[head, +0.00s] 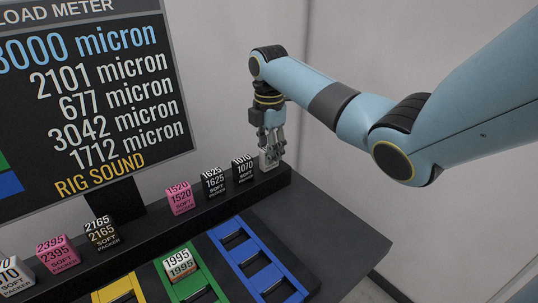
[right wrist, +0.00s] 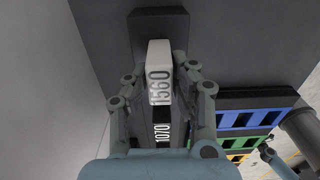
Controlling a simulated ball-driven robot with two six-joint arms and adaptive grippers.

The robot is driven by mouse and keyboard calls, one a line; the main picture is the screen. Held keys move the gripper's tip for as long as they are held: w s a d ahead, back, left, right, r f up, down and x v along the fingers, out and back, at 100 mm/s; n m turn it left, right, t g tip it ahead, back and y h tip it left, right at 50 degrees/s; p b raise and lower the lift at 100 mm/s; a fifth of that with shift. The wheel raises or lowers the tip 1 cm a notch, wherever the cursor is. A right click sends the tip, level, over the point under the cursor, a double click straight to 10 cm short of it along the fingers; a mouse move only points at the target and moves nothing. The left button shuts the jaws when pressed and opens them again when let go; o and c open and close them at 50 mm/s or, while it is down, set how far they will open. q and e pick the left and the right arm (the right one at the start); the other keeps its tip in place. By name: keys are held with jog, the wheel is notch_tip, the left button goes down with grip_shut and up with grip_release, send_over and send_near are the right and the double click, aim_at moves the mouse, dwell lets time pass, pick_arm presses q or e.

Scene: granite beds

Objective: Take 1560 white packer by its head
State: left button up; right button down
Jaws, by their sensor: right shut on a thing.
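The white 1560 packer (right wrist: 159,75) stands at the right end of the dark shelf, and my right gripper has its fingers on both sides of its head. In the head view the packer (head: 268,159) shows pale below the fingers, with its number hidden. My right gripper (head: 272,146) is shut on it; the gripper also shows in the right wrist view (right wrist: 161,90). The packer looks still at shelf level; I cannot tell whether it touches the shelf. My left gripper is not in view in the head view.
The black 1070 packer (head: 243,171) stands close to the left of it. Black 1625 (head: 213,183) and pink 1520 (head: 180,198) stand further left on the shelf (head: 150,233). A 1995 packer (head: 180,264) sits on the green bed (head: 203,276), beside a blue bed (head: 231,239). The load meter board (head: 95,90) stands behind.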

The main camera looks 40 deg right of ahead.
jog(key=shift+r, duration=0.1)
notch_tip(320, 180, up, 4)
jog(key=shift+s+d+r, duration=0.1)
jog(key=shift+s+d, duration=0.05)
jog(key=s+d+r, duration=0.3)
jog(key=s+r, duration=0.3)
jog(key=s, duration=0.5)
jog(key=shift+r, duration=0.35)
